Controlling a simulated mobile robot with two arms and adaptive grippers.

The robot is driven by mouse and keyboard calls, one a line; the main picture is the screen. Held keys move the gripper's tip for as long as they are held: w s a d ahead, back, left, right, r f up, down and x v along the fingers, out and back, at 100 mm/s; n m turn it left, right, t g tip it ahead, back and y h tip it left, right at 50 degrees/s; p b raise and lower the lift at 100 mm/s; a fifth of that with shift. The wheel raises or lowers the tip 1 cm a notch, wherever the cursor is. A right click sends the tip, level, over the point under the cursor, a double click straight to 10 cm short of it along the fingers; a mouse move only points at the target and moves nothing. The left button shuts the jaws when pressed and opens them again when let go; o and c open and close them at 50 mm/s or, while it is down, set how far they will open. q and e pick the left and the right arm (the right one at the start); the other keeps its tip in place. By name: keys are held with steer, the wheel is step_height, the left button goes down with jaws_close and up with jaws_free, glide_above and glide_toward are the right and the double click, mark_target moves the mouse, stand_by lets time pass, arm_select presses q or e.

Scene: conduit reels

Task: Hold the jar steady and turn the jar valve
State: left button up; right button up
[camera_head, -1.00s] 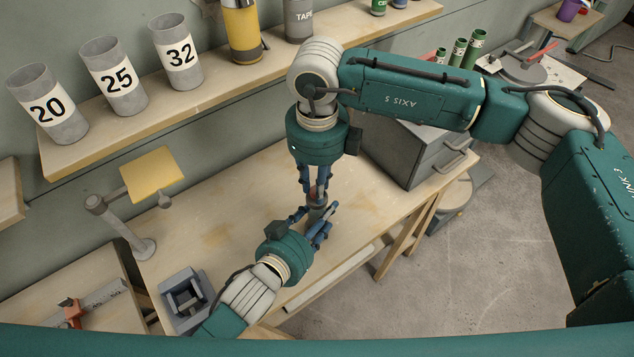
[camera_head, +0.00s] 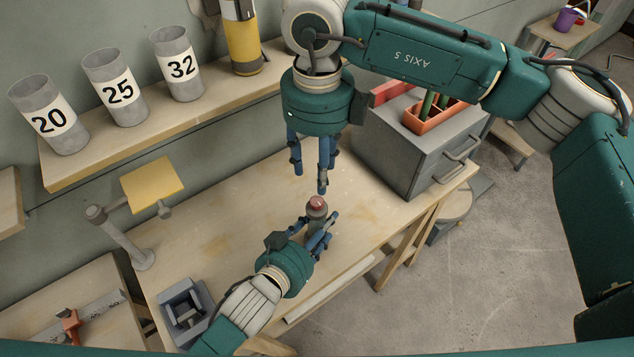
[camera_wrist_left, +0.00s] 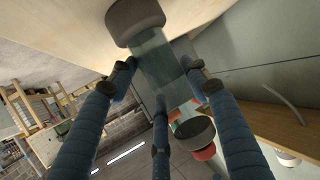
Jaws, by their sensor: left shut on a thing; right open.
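The jar (camera_head: 315,217) stands on the workbench and is small and dark in the head view, with a red valve (camera_head: 316,202) on its top. My left gripper (camera_head: 320,236) is shut on the jar's side. In the left wrist view the jar's greenish see-through body (camera_wrist_left: 162,70) lies between the blue fingers, with a dark grey base (camera_wrist_left: 135,20) at one end. A grey collar (camera_wrist_left: 192,131) and the red valve (camera_wrist_left: 205,153) show at the other end. My right gripper (camera_head: 309,178) is open and empty, pointing down just above the valve and apart from it.
A grey drawer cabinet (camera_head: 425,155) with an orange tray (camera_head: 436,116) of green tubes stands at right. A yellow plate on a stand (camera_head: 153,186) and a grey fixture (camera_head: 185,308) are at left. Numbered grey cups (camera_head: 116,90) line the shelf. The bench (camera_head: 225,225) left of the jar is clear.

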arm_select(q)
steer(key=shift+f, duration=0.1)
arm_select(e)
steer(key=shift+r, duration=1.65)
arm_select(q)
steer(key=o, duration=1.4)
steer(key=shift+c, duration=0.2)
